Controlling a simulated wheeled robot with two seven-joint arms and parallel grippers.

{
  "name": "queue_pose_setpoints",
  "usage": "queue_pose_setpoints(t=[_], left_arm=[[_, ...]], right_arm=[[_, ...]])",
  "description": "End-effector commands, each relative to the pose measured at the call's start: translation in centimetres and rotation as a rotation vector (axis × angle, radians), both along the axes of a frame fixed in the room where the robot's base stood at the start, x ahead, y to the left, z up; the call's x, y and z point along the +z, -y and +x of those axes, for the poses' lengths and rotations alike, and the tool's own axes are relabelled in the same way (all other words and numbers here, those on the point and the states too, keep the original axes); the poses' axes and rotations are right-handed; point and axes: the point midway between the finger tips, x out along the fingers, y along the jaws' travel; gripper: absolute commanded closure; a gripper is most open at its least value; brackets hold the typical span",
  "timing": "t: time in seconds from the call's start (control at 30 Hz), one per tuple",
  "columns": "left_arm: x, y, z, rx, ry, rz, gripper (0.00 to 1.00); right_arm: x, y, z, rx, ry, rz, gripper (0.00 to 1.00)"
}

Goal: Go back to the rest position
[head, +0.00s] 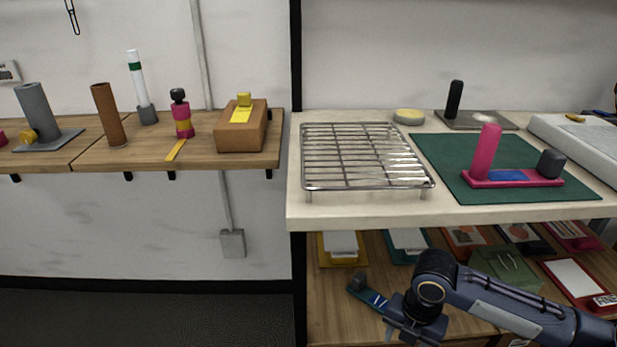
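My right arm comes in from the lower right, in front of the lower shelf. Its dark blue gripper (401,332) points downward near the bottom edge, and its fingers are too dark and small to tell open from shut. A blue strip with a dark block (368,294) shows just left of the gripper and is partly covered by it. I cannot tell whether the gripper touches the strip. My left gripper is not in view.
The white tabletop (350,210) overhangs the lower shelf (335,300), which holds several coloured pads. A wire rack (362,155) and a green mat (440,150) with a pink stand (487,155) are on top. A wooden wall shelf (210,158) is left; floor below it is clear.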

Motion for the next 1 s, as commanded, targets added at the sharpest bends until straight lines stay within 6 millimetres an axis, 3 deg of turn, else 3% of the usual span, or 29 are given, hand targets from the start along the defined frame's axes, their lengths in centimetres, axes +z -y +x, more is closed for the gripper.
queue_pose_setpoints(t=[0.27,0.57,0.8,1.0], left_arm=[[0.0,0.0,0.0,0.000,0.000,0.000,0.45],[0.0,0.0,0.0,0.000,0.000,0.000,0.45],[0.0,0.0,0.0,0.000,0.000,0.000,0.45],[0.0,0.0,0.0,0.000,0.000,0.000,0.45]], right_arm=[[1.5,1.9,-1.4,-0.195,-0.011,0.105,0.48],[5.1,5.0,-4.7,-0.580,-0.025,0.294,0.48],[10.1,7.0,-9.8,-1.108,-0.051,0.504,0.48],[13.2,6.1,-13.4,-1.561,-0.102,0.634,0.48]])
